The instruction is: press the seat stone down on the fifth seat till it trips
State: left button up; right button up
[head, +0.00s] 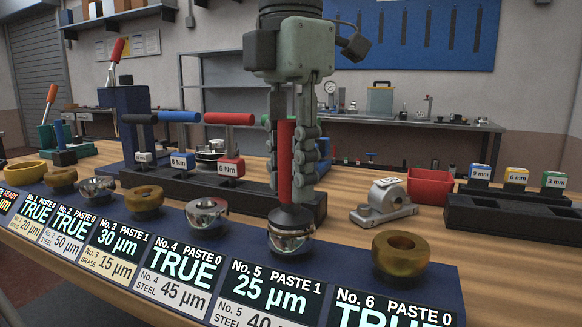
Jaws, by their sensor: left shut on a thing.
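The seat stone, a red upright handle (285,152) with a dark domed foot (291,216), is in my left gripper (296,178). The gripper comes down from above, with its fingers shut around the handle. The stone's foot sits on or in the mouth of the fifth seat, a shiny steel cup (290,241); I cannot tell how firmly it presses. The stone looks about upright. The display (270,285) below the seat reads No. 5, PASTE 1, 25 µm. My right gripper is not in view.
The brass sixth seat (400,254) is just right, the steel fourth seat (207,213) to the left.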

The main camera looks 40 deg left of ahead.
aim_at(289, 122)
pick_arm(q)
jog(key=shift+f, duration=0.4)
jog(key=shift+r, duration=0.15)
notch_tip(289, 122, up, 4)
jog(key=p, duration=0.3)
jog(key=shift+r+p, duration=0.9)
jog(key=shift+r, duration=0.05)
jog(key=shift+a, duration=0.1)
